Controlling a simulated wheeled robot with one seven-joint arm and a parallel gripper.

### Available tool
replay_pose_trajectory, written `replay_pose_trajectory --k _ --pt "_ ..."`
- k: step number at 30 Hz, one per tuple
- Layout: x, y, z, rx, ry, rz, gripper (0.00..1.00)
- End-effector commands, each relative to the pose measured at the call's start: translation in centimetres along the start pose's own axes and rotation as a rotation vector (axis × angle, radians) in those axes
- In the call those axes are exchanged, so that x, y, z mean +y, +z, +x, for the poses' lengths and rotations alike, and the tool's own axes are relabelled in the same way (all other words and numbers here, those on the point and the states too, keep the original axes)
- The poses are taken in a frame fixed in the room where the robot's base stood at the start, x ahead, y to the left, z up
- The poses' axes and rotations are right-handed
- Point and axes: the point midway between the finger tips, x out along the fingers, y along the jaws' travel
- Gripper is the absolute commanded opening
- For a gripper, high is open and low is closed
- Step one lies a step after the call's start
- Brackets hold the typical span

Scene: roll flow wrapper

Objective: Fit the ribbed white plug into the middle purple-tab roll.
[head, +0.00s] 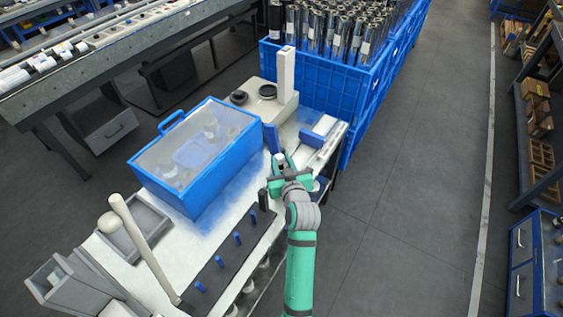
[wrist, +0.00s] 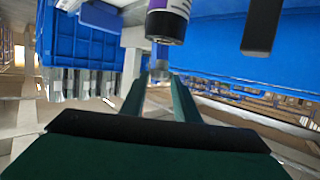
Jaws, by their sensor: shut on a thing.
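My gripper (head: 281,160) is at the far right part of the white bench, its jaws shut on a small pale piece (head: 281,156). That piece looks like the white plug, but its ribs cannot be made out. In the wrist view, my gripper (wrist: 159,78) has its two green fingers on either side of a greyish, clear-looking piece (wrist: 159,62). A roll with a purple and white label and a black end (wrist: 166,28) shows just beyond the fingertips, apparently apart from them. I cannot tell whether it is the middle one. I cannot pick out this roll in the head view.
A blue box with a clear lid (head: 190,205) stands left of my gripper. A beige machine with a white post (head: 286,75) is behind. A blue crate (head: 310,75) holds many silvery rolls. A dark strip with blue pegs (head: 225,262) lies nearer.

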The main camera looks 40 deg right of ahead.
Motion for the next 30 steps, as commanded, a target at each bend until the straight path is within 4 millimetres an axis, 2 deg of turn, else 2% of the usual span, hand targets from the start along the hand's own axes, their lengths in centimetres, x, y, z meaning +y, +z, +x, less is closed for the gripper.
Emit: replay_pose_trajectory --k 14,15,24,30 --pt "0.5 0.0 0.0 0.0 0.003 0.001 0.08" --pt "0.5 0.0 0.0 0.0 0.003 0.001 0.36" --pt "0.7 0.0 -0.1 0.0 0.005 0.002 0.36" --pt "0.9 0.1 -1.2 -0.002 0.009 0.003 0.36"
